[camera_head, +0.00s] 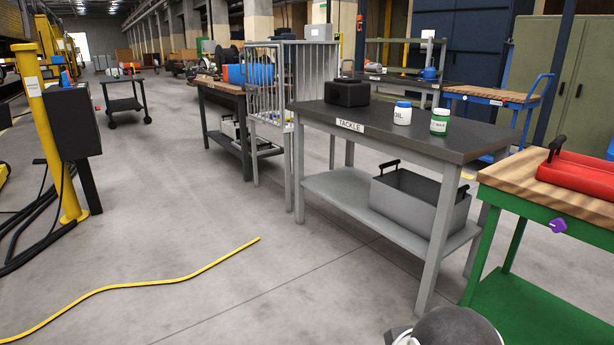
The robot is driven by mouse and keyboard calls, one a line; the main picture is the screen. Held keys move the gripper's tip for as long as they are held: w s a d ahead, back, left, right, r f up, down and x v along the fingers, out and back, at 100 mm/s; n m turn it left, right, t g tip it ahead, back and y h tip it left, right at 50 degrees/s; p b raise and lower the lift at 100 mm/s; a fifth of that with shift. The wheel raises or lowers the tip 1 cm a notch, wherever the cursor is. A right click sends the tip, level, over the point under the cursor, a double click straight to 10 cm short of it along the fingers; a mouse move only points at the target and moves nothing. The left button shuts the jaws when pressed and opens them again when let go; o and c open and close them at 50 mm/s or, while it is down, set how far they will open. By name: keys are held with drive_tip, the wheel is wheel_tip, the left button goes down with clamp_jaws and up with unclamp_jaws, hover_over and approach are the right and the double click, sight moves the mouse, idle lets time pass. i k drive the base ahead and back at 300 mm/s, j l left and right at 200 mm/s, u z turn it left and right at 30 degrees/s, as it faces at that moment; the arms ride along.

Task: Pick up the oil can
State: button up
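The oil can (402,115) is a small white can with a blue lid and a label reading OIL. It stands upright on the dark top of the grey table marked TACKLE (350,125), right of the middle of the view. Nothing covers it. My gripper is not in view; a rounded dark and white part at the bottom edge shows no fingers.
A green can (439,122) with a white lid stands just right of the oil can. A black box (347,92) sits to its left. A grey bin (419,204) is on the lower shelf. A green bench (560,180) with a red tray (582,168) is at right. The left floor has a yellow hose (150,284).

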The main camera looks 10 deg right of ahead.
sight(402, 116)
drive_tip(key=i+j+z, duration=0.15)
drive_tip(key=i+z, duration=0.35)
drive_tip(key=i+j+z, duration=0.25)
drive_tip(key=z, duration=0.25)
drive_tip(key=i+j+z, duration=0.3)
drive_tip(key=j+z, duration=0.15)
drive_tip(key=i+j+z, duration=0.25)
drive_tip(key=j+z, duration=0.25)
